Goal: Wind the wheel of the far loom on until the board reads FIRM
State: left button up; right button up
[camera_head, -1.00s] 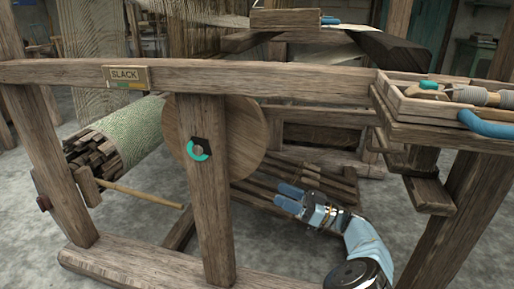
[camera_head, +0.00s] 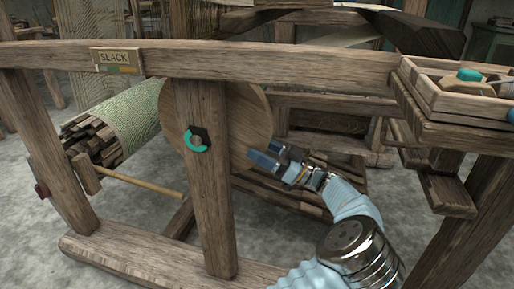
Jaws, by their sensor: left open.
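The board (camera_head: 115,59) on the loom's top rail reads SLACK, with a coloured strip along its lower edge. The wheel (camera_head: 248,122) is a round wooden disc partly hidden behind an upright post (camera_head: 215,200). A dark hub with a teal arc (camera_head: 197,140) shows on the post in front of the wheel. My left gripper (camera_head: 264,155) is open, with its blue fingertips at the wheel's lower right edge. I cannot tell whether they touch it. My right gripper is not in view.
A roll of green-white cloth (camera_head: 128,122) lies left of the post, with a wooden rod (camera_head: 145,182) below it. A wooden tray (camera_head: 450,97) with a teal-topped item sits at the right. A lower beam (camera_head: 140,258) runs along the front.

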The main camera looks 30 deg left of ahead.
pick_arm(q)
jog(key=shift+x, duration=0.8)
grip_shut()
